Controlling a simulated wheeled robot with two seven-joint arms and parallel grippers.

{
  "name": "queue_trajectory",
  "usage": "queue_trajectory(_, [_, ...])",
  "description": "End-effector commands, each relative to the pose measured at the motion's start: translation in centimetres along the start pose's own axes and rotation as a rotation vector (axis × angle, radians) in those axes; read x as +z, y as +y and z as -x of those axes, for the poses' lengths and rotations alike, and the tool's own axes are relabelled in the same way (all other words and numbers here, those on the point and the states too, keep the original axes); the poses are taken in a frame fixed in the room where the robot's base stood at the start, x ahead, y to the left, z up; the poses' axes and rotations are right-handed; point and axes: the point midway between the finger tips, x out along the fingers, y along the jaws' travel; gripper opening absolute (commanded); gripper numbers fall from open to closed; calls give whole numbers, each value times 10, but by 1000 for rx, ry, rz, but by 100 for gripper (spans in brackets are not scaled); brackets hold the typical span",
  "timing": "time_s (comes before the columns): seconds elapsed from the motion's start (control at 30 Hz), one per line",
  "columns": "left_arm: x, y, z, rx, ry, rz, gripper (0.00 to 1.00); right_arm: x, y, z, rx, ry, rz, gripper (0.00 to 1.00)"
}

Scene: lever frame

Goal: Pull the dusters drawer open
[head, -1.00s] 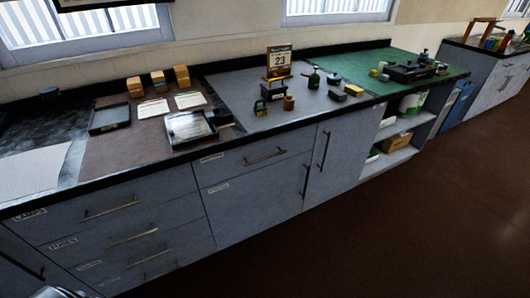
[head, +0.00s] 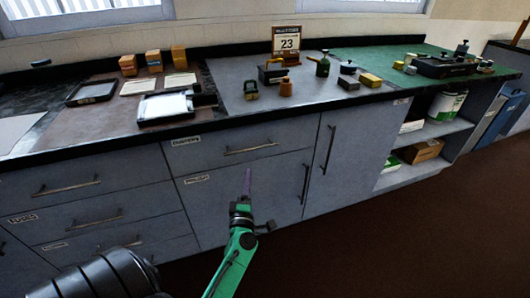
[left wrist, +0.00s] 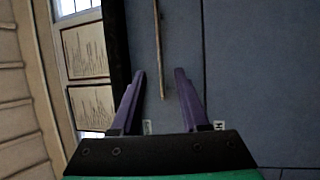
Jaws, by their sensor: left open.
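My left gripper (head: 248,180) reaches up from the bottom in the head view, in front of the grey cabinet and a little below the handle (head: 251,149) of the upper middle drawer (head: 215,152). In the left wrist view its purple fingers (left wrist: 160,88) are spread and empty. A long bar handle (left wrist: 158,40) appears between and beyond them; I cannot tell the gap in depth. The upper middle drawer looks shut. Its label (head: 186,140) is too small to read, so I cannot tell which drawer is the dusters one. My right gripper is not in view.
More shut drawers (head: 90,187) with bar handles are at the left. A lower front (head: 200,210) and a tall door (head: 345,150) adjoin the drawer. The counter above carries trays, a calendar (head: 286,40) and small items. Open shelves (head: 395,180) are at the right; the floor is clear.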

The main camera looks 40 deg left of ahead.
Motion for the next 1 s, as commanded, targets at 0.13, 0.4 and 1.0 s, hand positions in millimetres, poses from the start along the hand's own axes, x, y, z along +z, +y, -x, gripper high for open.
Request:
queue_trajectory(0.13, [1,5,-37,5,-2,-2,45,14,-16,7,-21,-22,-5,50])
queue_trajectory(0.4, [1,2,-107,3,-3,-3,45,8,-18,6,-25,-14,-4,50])
queue_trajectory(1.0, [2,1,-133,0,-6,-5,0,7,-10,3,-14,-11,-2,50])
